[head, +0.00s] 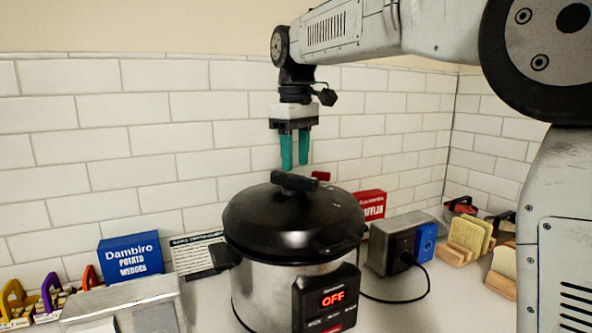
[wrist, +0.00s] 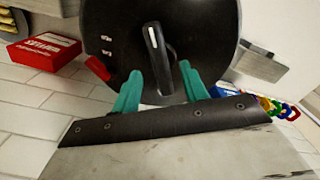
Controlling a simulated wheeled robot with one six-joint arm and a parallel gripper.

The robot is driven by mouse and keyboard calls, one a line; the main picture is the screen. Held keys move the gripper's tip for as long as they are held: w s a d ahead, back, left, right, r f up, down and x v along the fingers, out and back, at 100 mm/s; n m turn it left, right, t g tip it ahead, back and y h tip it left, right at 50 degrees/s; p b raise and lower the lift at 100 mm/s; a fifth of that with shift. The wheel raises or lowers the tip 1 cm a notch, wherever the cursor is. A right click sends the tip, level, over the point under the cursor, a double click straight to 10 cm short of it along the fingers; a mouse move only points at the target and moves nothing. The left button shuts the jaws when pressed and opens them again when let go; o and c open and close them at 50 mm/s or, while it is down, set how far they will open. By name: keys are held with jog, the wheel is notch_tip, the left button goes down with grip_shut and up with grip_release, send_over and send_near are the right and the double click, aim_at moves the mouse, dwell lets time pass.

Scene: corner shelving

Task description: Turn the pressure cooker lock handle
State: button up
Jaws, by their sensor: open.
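The pressure cooker (head: 290,220) stands on the counter, with a black domed lid, a steel body and a front panel reading OFF. Its lock handle (head: 295,181) is a black bar on top of the lid. In the wrist view the handle (wrist: 157,50) has a pale stripe and lies roughly along the picture's vertical, slightly tilted. My gripper (head: 295,165) points down above the lid, its two teal fingers apart and empty. In the wrist view the fingers (wrist: 160,85) show on either side below the handle. I cannot tell exactly how far above the handle the tips are.
A blue box (head: 131,257) and a sign (head: 198,252) stand left of the cooker. A red box (head: 371,205) and a grey outlet block (head: 398,245) with a black cable stand right. Bread racks (head: 467,240) are farther right. A tiled wall is behind.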

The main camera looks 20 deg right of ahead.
aim_at(296, 174)
jog(key=shift+f, duration=1.65)
grip_shut()
jog(key=shift+n, duration=0.4)
jog(key=n, duration=0.5)
jog(key=shift+w+d+n, duration=0.1)
jog(key=shift+n, duration=0.3)
jog(key=n, duration=0.5)
jog(key=shift+w, duration=0.15)
jog(key=shift+n, duration=0.3)
grip_release()
